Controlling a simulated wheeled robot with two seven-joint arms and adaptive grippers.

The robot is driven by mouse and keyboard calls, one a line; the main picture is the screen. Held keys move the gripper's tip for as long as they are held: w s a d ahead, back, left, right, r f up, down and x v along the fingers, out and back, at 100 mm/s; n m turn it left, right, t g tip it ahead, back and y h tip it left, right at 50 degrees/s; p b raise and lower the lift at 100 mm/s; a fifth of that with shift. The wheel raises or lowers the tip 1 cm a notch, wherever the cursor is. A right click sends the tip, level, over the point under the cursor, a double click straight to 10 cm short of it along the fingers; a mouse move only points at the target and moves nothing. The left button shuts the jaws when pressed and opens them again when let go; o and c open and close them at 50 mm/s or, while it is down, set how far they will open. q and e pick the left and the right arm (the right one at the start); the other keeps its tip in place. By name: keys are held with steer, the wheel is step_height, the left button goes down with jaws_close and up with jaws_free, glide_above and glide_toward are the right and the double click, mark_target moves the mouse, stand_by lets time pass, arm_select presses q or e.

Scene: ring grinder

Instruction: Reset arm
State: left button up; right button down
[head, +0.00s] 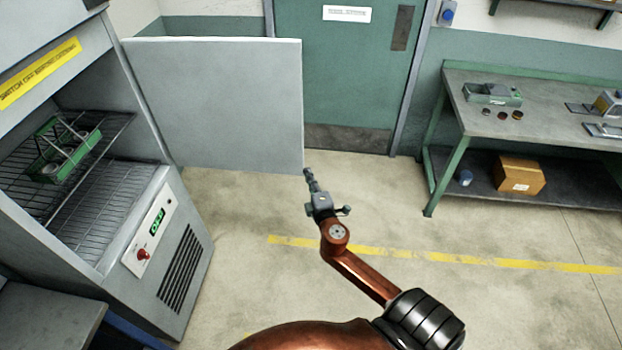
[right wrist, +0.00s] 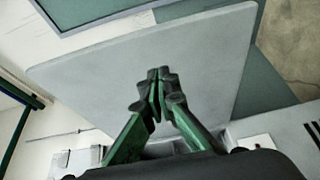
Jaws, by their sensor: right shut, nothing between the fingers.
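My right arm reaches up from the bottom of the head view. Its gripper (head: 308,175) is near the lower right corner of the open oven door (head: 215,100). In the right wrist view the fingers (right wrist: 157,85) are together and empty, with the grey door panel (right wrist: 205,70) filling the space beyond them. I cannot tell whether the gripper touches the door. The oven (head: 190,235) stands open at the left. A green metal fixture (head: 62,150) sits on its upper wire rack (head: 105,137). My left gripper is not in view.
A workbench (head: 545,125) stands at the right, with a green device (head: 492,94) and small round parts on top. A cardboard box (head: 519,174) and a blue can (head: 465,178) are on its lower shelf. The floor between oven and bench is clear.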

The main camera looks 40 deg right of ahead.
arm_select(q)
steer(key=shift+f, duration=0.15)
arm_select(e)
steer(key=shift+s+a, duration=0.1)
steer(key=shift+s, duration=0.7)
